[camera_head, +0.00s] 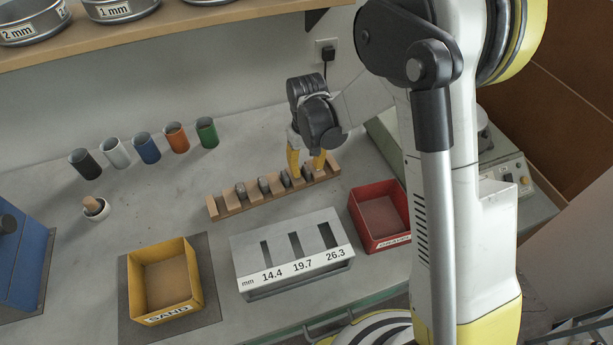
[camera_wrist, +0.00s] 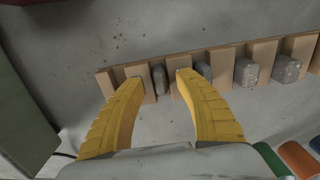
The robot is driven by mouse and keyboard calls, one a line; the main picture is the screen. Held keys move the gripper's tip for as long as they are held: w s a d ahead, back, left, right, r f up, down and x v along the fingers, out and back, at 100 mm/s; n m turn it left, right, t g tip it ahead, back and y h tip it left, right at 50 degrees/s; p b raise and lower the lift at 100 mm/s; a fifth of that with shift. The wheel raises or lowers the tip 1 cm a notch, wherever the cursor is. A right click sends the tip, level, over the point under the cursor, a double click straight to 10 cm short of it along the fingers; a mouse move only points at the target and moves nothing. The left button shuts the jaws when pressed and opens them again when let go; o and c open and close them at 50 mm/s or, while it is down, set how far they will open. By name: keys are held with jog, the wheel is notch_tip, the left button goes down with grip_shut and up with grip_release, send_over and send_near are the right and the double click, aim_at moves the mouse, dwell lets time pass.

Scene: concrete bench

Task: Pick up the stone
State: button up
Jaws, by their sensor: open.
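A wooden rack (camera_head: 229,208) with upright dividers stands on the bench, with several grey stones in its slots. My gripper (camera_head: 306,170) is over the right end of the rack, pointing down, its yellow fingers apart. In the wrist view my open gripper (camera_wrist: 160,80) has its fingertips on either side of a narrow dark grey stone (camera_wrist: 158,77). That stone sits between two dividers, and I cannot tell whether either finger touches it. Other stones (camera_wrist: 246,72) lie along the rack to the right in the wrist view; one is partly hidden by the right finger.
A slotted metal gauge (camera_head: 290,250) marked 14.4, 19.7 and 26.3 stands in front of the rack. A yellow SAND bin (camera_head: 149,254) is left of it, a red bin (camera_head: 379,187) right. Several coloured cups (camera_head: 148,147) stand behind. A shelf (camera_head: 150,30) overhangs the back.

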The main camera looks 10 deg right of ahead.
jog(key=shift+f, duration=0.5)
jog(key=shift+r, duration=0.1)
grip_shut()
